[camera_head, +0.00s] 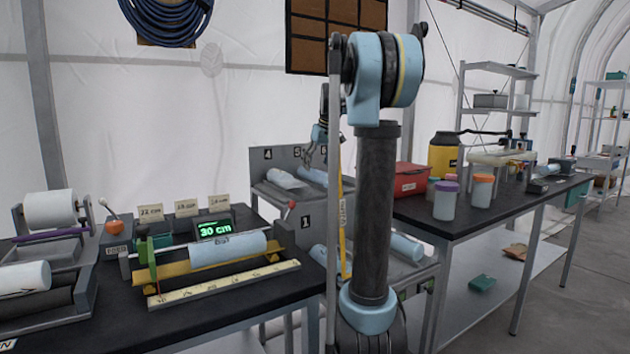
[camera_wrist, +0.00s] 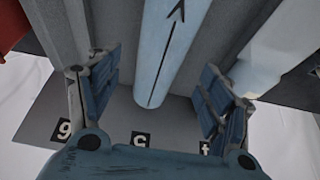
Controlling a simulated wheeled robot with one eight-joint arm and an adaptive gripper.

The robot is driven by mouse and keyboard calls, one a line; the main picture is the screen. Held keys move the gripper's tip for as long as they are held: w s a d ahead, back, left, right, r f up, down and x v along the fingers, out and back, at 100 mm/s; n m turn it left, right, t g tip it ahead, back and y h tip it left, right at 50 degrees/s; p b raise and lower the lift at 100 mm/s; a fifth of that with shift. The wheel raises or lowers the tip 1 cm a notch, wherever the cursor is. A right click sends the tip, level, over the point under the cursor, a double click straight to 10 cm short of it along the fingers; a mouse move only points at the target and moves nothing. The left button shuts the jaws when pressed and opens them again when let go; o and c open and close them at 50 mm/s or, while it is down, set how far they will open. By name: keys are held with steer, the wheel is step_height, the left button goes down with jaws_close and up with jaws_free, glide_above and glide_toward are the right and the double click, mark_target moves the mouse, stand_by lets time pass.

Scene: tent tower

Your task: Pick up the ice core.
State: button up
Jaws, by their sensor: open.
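My gripper (camera_head: 320,155) is above the upper shelf of the grey rack (camera_head: 257,165), open and empty. In the wrist view, my two blue finger pads (camera_wrist: 157,98) stand apart on either side of a pale blue ice core (camera_wrist: 165,55) with a black arrow along it. The core lies in the middle slot, lengthwise between the fingers, and does not appear gripped. In the head view, this core (camera_head: 314,176) lies in the upper shelf beside another core (camera_head: 287,178), which lies to its left. Finger contact cannot be told.
A pale core (camera_wrist: 260,65) lies in the neighbouring slot, close to my right-hand finger. Raised dividers flank the slots. Another core (camera_head: 228,250) rests on the yellow cradle at left. A red box (camera_head: 402,180) and a yellow container (camera_head: 445,155) stand right of the rack.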

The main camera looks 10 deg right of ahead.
mark_target(316, 172)
steer(key=shift+x, duration=2.05)
steer(key=shift+s+d+f, duration=0.1)
steer(key=shift+s+d, duration=0.05)
steer(key=c, duration=1.6)
